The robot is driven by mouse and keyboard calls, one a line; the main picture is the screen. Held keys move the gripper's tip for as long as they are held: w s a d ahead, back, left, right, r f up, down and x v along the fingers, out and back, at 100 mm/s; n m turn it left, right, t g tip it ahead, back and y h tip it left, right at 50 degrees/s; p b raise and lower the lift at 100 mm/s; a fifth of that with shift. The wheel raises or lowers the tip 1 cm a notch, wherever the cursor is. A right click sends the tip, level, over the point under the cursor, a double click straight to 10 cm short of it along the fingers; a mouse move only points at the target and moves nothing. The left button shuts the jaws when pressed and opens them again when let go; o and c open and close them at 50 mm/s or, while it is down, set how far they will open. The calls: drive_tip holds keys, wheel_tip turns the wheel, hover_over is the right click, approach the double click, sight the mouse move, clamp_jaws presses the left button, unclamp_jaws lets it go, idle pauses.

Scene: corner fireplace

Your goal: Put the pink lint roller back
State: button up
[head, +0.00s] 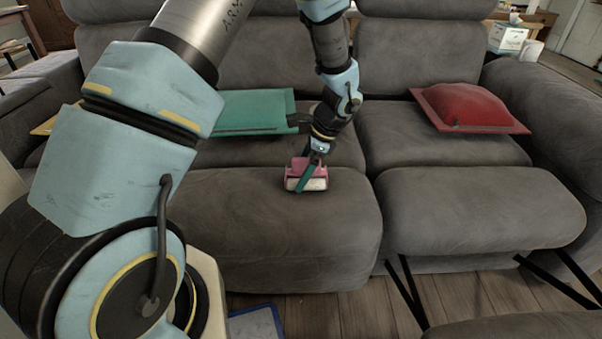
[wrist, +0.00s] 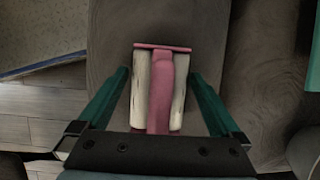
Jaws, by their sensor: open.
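The pink lint roller (head: 307,170) lies on the front part of the grey sofa's left seat. In the wrist view the pink lint roller (wrist: 160,85) shows a pink middle with a pale roll on each side. My gripper (head: 306,180) is right over it. In the wrist view the two green fingers of my gripper (wrist: 158,80) stand apart, one on each side of the roller, with gaps between. The near end of the roller is hidden by the gripper's body.
The grey sofa (head: 460,200) fills most of the view. A green cushion (head: 250,111) lies behind the roller and a red cushion (head: 465,105) on the right seat. A tissue box (head: 507,38) stands at the back right. Wooden floor (head: 350,312) shows in front.

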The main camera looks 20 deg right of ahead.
drive_tip(key=p+v, duration=0.2)
drive_tip(key=v, duration=0.9)
drive_tip(key=shift+r, duration=0.25)
drive_tip(key=s+a+r+n+h, duration=0.1)
drive_tip(key=a+r+n, duration=0.1)
drive_tip(key=a+n, duration=0.5)
drive_tip(key=s+a+r+n+h, duration=0.2)
drive_tip(key=a+n, duration=0.4)
drive_tip(key=a, duration=0.7)
drive_tip(key=s+a+r+n+h, duration=0.1)
drive_tip(key=s+a+r+n, duration=0.1)
drive_tip(key=a+n, duration=0.5)
drive_tip(key=a+r, duration=0.1)
drive_tip(key=a, duration=0.2)
drive_tip(key=shift+a+r+n+h, duration=0.3)
drive_tip(key=shift+r, duration=0.1)
drive_tip(key=shift+r, duration=0.1)
wheel_tip(320, 180, up, 23)
drive_tip(key=p, duration=2.3)
